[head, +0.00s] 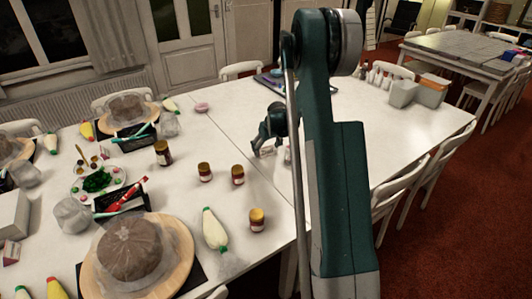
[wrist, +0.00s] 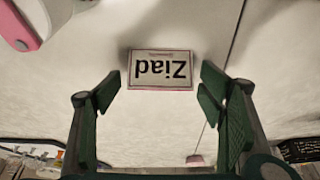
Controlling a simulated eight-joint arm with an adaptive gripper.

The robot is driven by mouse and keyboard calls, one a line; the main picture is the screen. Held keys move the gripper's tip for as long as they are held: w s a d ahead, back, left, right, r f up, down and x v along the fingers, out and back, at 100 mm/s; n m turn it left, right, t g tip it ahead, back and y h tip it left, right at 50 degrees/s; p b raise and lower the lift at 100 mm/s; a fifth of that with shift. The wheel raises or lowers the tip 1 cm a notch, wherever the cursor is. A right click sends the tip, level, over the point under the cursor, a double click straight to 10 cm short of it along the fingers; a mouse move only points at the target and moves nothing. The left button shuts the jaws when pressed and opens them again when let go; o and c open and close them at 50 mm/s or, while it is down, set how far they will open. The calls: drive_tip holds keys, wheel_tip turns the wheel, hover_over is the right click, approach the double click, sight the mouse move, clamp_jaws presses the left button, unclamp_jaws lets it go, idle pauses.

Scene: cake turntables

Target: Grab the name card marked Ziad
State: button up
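The name card marked Ziad (wrist: 160,70) is white with a thin pink edge and black letters. It appears upside down near the middle of the wrist view. My gripper (wrist: 161,88) is open, with one green finger on each side of the card. The card lies between and slightly beyond the fingertips, with gaps on both sides and no visible contact. In the head view my gripper (head: 270,135) is low over the white table, partly hidden by my arm. A small pale item (head: 266,151) shows beneath it; its writing is unreadable there.
A white and pink object (wrist: 28,22) is at the wrist view's upper left. On the white table (head: 225,130), jars (head: 238,175), piping bags (head: 214,230) and a cake on a turntable (head: 130,250) stand left of my arm. Bare tabletop surrounds the card.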

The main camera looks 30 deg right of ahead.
drive_tip(key=c, duration=0.7)
drive_tip(key=shift+c, duration=0.2)
drive_tip(key=shift+r, duration=0.1)
drive_tip(key=shift+r+p, duration=1)
drive_tip(key=shift+r, duration=3.9)
